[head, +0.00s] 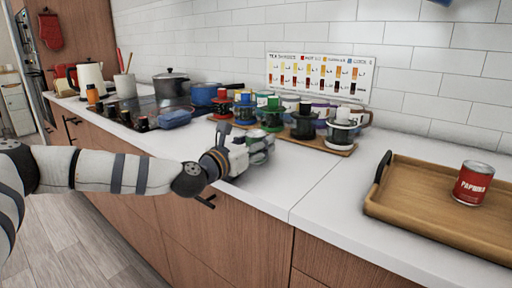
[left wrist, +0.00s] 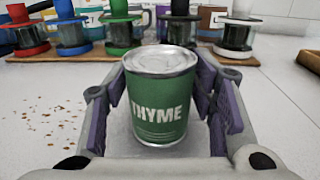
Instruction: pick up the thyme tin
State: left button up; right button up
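The thyme tin (left wrist: 160,100) is green with white lettering and a silver lid. In the left wrist view it stands upright on the white counter, between the two fingers of my left gripper (left wrist: 162,85). The fingers are spread, one on each side of the tin, with narrow gaps showing beside its lower part. Firm contact with the pads is not visible. In the head view my left gripper (head: 256,150) is low over the counter, in front of the row of drippers, and mostly hides the tin. My right gripper is not in view.
Several coloured drippers stand on a wooden board (head: 328,146) just behind the gripper. A wooden tray (head: 420,190) with a red paprika tin (head: 473,184) is at the right. Brown crumbs (left wrist: 45,120) lie beside the tin.

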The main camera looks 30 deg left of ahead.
pick_arm(q)
jog(key=c, duration=0.6)
jog(key=shift+r, duration=0.1)
